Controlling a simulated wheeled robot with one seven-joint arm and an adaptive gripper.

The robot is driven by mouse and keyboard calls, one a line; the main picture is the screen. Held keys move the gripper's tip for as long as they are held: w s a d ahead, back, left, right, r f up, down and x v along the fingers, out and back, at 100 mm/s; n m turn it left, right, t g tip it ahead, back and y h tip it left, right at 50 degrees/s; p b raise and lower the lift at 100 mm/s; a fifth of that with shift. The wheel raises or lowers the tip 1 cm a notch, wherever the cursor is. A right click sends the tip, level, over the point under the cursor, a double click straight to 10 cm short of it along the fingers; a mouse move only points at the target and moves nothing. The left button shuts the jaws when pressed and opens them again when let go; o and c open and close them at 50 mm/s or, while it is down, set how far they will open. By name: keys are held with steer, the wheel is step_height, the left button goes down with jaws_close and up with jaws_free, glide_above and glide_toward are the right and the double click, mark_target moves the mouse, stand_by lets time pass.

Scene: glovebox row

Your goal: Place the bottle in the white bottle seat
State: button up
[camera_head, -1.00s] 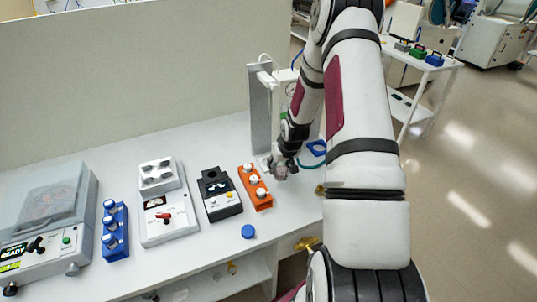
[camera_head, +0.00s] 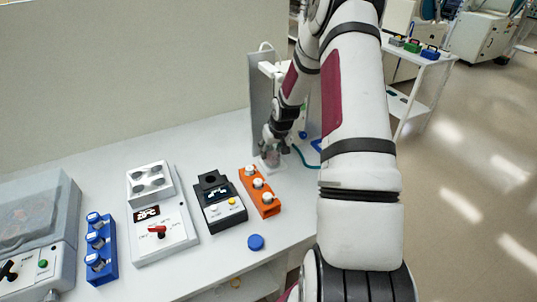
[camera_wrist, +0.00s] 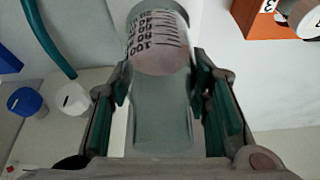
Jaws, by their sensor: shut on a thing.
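My gripper (camera_head: 271,150) is shut on a clear bottle with dark graduation marks (camera_wrist: 160,65). In the wrist view the bottle lies between the two green-padded fingers, with a pinkish tint in its marked part. In the head view the bottle (camera_head: 271,158) is small and partly covered by the fingers, low in front of the grey upright stand. A white base (camera_head: 262,165) shows under the gripper by the stand and may be the bottle seat. I cannot tell whether the bottle touches it.
Farther left are a black device (camera_head: 219,203), a white device (camera_head: 160,225) and a blue rack (camera_head: 100,250). A blue cap (camera_head: 256,242) lies near the bench front. The grey stand (camera_head: 264,105) rises close behind.

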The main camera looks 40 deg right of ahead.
steer(key=shift+f, duration=0.95)
steer(key=shift+f+b, duration=0.1)
steer(key=shift+b, duration=0.2)
steer(key=o, duration=1.3)
